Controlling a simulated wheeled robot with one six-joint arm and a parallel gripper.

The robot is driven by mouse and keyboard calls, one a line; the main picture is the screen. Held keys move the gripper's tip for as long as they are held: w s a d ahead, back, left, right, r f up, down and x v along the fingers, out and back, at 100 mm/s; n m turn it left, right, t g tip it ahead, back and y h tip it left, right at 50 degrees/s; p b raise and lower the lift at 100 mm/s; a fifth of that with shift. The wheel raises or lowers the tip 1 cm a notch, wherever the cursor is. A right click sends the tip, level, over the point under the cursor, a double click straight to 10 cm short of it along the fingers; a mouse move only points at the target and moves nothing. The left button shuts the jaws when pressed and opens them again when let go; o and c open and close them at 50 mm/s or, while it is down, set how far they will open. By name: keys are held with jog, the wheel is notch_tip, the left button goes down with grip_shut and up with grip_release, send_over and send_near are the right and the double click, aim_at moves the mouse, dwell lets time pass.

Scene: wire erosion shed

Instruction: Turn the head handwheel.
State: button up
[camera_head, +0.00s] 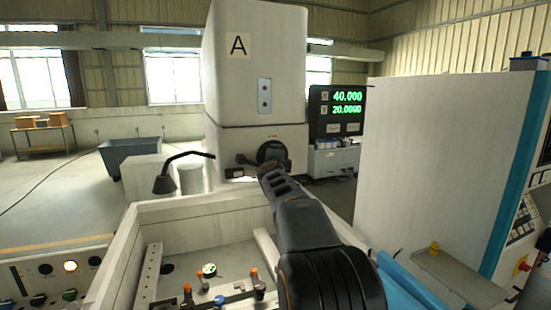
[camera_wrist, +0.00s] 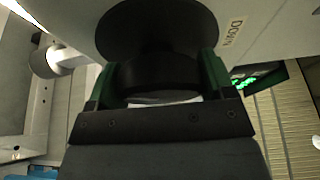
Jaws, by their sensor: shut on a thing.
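The head handwheel (camera_head: 272,153) is a dark round wheel on the front of the white machine head (camera_head: 256,80), which is marked "A". In the wrist view the dark wheel (camera_wrist: 158,25) fills the top middle, with a thick dark round part in front of it. My gripper (camera_wrist: 155,78) has its green-lined fingers on either side of that round part, shut on it. In the head view my arm reaches up from below, and my gripper (camera_head: 268,172) hides the lower part of the wheel. A "DOWN" label (camera_wrist: 232,31) is beside the wheel.
A readout (camera_head: 341,110) shows 40.000 and 20.0000 right of the head. A black lamp (camera_head: 164,184) stands at the left. The open work tank (camera_head: 190,212) lies below, with several small fixtures inside. A large white cabinet (camera_head: 430,165) stands at right.

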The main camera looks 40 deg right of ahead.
dwell(0.4)
jog(key=o, duration=0.9)
jog(key=shift+s, duration=0.1)
jog(key=v, duration=1.3)
jog(key=shift+s+a+b, duration=0.2)
jog(key=shift+s+b, duration=0.1)
jog(key=shift+b, duration=0.05)
jog(key=shift+r, duration=0.1)
